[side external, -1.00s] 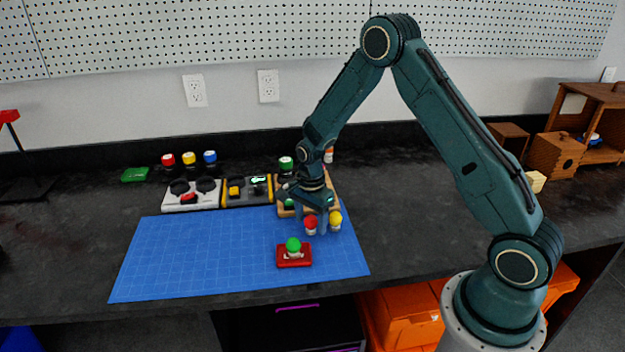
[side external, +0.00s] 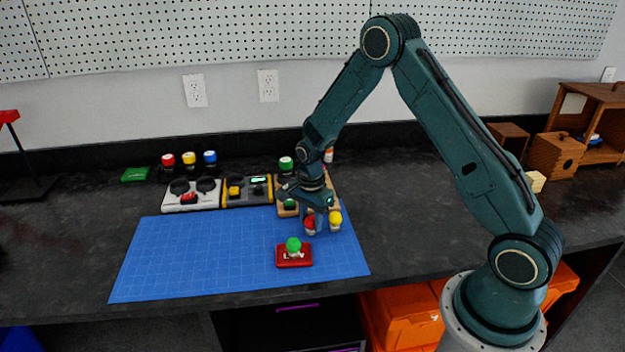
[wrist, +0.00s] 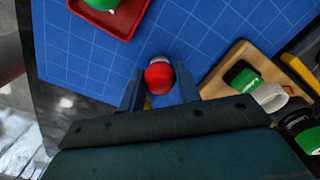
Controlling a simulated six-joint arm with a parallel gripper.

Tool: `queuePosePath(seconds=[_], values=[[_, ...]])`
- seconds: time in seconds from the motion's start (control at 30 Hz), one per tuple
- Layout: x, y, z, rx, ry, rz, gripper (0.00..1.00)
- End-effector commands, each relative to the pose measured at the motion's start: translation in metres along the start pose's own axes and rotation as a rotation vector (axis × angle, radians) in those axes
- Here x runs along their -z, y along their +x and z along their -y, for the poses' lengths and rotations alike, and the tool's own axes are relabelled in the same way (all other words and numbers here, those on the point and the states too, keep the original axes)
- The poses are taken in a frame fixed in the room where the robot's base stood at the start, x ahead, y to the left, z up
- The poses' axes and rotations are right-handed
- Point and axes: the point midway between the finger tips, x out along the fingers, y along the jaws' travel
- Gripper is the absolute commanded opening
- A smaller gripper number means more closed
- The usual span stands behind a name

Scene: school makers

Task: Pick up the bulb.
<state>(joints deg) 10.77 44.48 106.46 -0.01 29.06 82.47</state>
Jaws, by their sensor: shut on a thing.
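The red bulb (side external: 309,222) is at the right part of the blue mat. My gripper (side external: 315,224) points down over it, with its fingers shut on the bulb's sides. The wrist view shows the red bulb (wrist: 159,77) between the two blue fingertips. I cannot tell whether its base touches the mat. A yellow bulb (side external: 335,219) stands just right of the gripper. A green bulb (side external: 293,244) sits on a red tray (side external: 282,263) toward the front of the mat; the tray also shows in the wrist view (wrist: 112,30).
The blue mat (side external: 190,260) is bare on its left side. Behind the gripper is a wooden board (wrist: 226,74) with green and black parts. A white unit (side external: 205,203) and a black-and-yellow unit (side external: 236,200) stand along the mat's back edge.

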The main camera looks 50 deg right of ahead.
Motion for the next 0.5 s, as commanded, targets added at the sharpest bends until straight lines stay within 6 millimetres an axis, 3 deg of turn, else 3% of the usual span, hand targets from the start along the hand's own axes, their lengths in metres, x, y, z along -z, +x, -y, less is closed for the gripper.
queuePosePath(seconds=[0.27, 0.5], values=[[0.000, -0.011, 0.001, 0.002, 0.000, 0.000, 0.11], [0.000, -0.040, 0.001, 0.005, 0.000, -0.001, 0.11]])
